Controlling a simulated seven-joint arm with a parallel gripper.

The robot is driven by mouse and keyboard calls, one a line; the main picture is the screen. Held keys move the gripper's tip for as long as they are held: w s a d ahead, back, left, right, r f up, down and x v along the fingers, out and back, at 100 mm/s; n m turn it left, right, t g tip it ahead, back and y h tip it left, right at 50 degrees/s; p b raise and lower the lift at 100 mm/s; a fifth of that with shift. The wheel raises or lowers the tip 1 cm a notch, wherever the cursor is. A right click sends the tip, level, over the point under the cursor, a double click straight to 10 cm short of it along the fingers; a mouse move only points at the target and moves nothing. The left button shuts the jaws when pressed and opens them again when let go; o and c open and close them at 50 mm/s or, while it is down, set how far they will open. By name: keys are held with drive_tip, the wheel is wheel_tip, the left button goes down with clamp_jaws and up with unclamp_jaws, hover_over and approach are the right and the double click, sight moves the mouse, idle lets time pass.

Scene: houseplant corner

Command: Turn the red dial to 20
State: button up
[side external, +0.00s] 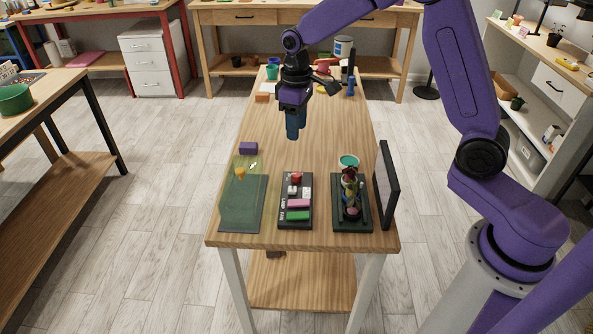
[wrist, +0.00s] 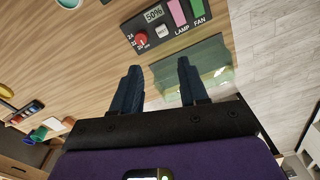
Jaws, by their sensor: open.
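The red dial (side external: 296,177) sits at the far end of a black control panel (side external: 284,222) on the wooden table. In the wrist view the red dial (wrist: 141,39) has small numbers around it, too small to read surely. Beside it on the panel are a small display (wrist: 154,14) reading 50%, a white button (wrist: 162,31), a pink LAMP switch (wrist: 177,12) and a green FAN switch (wrist: 196,7). My gripper (side external: 293,136) hangs above the table behind the panel, apart from the dial. In the wrist view its two fingers (wrist: 160,80) are spread with nothing between them.
Right of the panel, a black tray (side external: 338,222) holds a plant figure, beside an upright dark screen (side external: 386,185). Mid-table is clear.

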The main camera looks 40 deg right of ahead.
sight(296, 174)
drive_tip(key=w+d+f+m, duration=0.1)
drive_tip(key=w+d+f, duration=0.2)
drive_tip(key=w+d, duration=0.1)
drive_tip(key=f, duration=1.6)
drive_tip(key=shift+a+f, duration=0.2)
drive_tip(key=shift+f, duration=0.1)
drive_tip(key=c, duration=0.8)
